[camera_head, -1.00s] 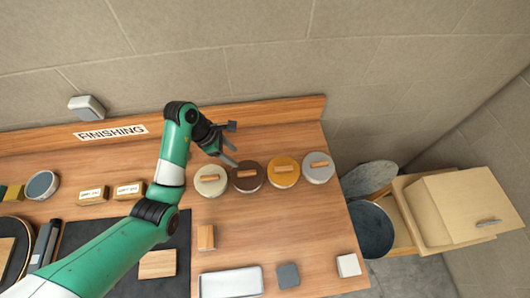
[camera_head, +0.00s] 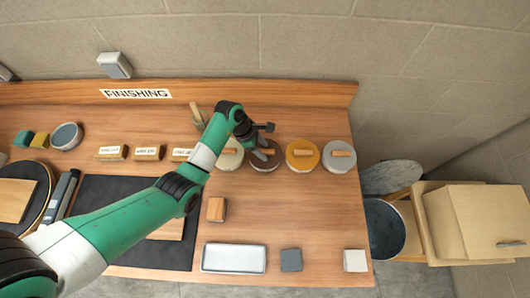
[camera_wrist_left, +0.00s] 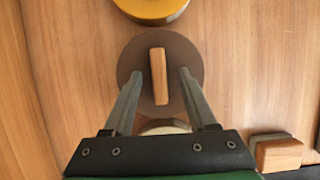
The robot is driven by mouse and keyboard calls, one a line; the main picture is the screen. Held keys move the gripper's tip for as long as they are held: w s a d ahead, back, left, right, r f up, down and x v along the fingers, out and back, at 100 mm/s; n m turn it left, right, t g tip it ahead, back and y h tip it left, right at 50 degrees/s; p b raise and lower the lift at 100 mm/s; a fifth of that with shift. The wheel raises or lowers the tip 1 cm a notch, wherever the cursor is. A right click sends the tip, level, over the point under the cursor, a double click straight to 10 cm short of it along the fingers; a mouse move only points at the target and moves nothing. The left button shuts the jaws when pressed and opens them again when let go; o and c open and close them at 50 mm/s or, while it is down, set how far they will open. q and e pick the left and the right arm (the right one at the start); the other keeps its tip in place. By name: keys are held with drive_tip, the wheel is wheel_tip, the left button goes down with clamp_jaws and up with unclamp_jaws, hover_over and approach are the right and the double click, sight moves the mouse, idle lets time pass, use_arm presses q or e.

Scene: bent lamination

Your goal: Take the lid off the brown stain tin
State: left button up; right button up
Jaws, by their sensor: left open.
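The brown stain tin (camera_head: 271,162) stands in the row of tins on the bench, its round brown lid on top. In the left wrist view the lid (camera_wrist_left: 134,62) carries a pale wooden bar handle (camera_wrist_left: 158,76). My left gripper (camera_head: 264,142) is over the tin, partly covering it in the head view. In the wrist view its open fingers (camera_wrist_left: 160,76) lie on either side of the handle, with a gap at each side. I cannot tell its height over the lid. My right gripper is not in view.
A cream tin (camera_head: 229,161) stands left of the brown one, partly behind my arm. An amber tin (camera_head: 300,163) and a grey tin (camera_head: 338,163) stand to its right. A white tray (camera_head: 234,258) and a wooden block (camera_head: 216,209) lie nearer. The bench between is clear.

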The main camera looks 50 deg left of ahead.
use_arm(q)
clamp_jaws()
idle(0.3)
idle(0.3)
drive_tip(key=shift+w+r, duration=0.1)
drive_tip(key=shift+r, duration=0.2)
drive_tip(key=r, duration=0.1)
drive_tip(key=r+p, duration=0.2)
drive_tip(key=r, duration=0.1)
drive_tip(key=shift+s+d, duration=0.15)
drive_tip(key=shift+s, duration=0.2)
drive_tip(key=s+d+r+p, duration=0.2)
drive_tip(key=s+r+p, duration=0.1)
drive_tip(key=s, duration=0.3)
drive_tip(key=s+d+r+p, duration=0.3)
drive_tip(key=s+r, duration=0.2)
drive_tip(key=s, duration=0.1)
drive_tip(key=shift+s+r, duration=0.15)
drive_tip(key=shift+s, duration=0.1)
